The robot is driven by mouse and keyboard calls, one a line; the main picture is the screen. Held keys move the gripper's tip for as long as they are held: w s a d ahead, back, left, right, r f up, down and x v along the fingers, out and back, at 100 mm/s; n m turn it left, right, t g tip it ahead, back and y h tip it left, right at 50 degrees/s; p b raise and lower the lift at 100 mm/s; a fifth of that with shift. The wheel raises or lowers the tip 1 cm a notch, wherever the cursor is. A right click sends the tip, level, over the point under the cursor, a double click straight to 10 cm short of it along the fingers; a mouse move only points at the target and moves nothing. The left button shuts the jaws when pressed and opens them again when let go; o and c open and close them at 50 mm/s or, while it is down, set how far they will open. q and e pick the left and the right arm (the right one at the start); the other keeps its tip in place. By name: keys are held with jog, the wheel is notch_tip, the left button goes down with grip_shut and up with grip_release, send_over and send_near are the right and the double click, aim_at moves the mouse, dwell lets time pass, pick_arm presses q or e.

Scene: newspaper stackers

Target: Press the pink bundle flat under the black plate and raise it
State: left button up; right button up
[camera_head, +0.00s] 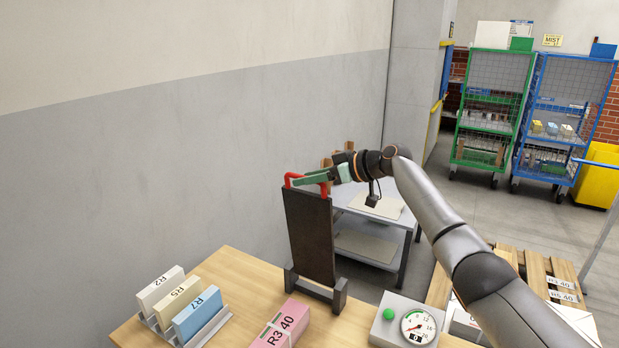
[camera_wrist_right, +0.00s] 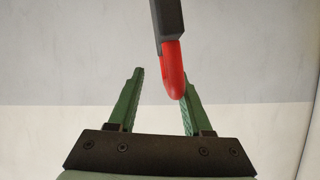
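The black plate (camera_head: 311,237) stands upright, leaning slightly, in a dark stand on the wooden table. A red handle (camera_head: 289,178) is on its top edge. My right gripper (camera_head: 302,181) is at this handle, with its green fingers level with it. In the right wrist view the fingers (camera_wrist_right: 160,85) are apart, and the red handle (camera_wrist_right: 173,68) shows between their tips, close to the right one. Whether it touches is unclear. The pink bundle (camera_head: 271,335), marked R3 40, lies on the table in front of the plate, cut by the picture's bottom edge. My left gripper is out of view.
A rack (camera_head: 159,322) with white, cream and blue blocks stands left on the table. A dial scale (camera_head: 391,329) with a green button is right of the bundle. A grey side table (camera_head: 377,228) stands behind, and cage trolleys (camera_head: 491,108) are farther back.

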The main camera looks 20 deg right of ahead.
jog(key=shift+r, duration=0.15)
jog(key=b+v, duration=0.1)
jog(key=v, duration=1.1)
jog(key=shift+s, duration=0.2)
jog(key=shift+d, duration=0.1)
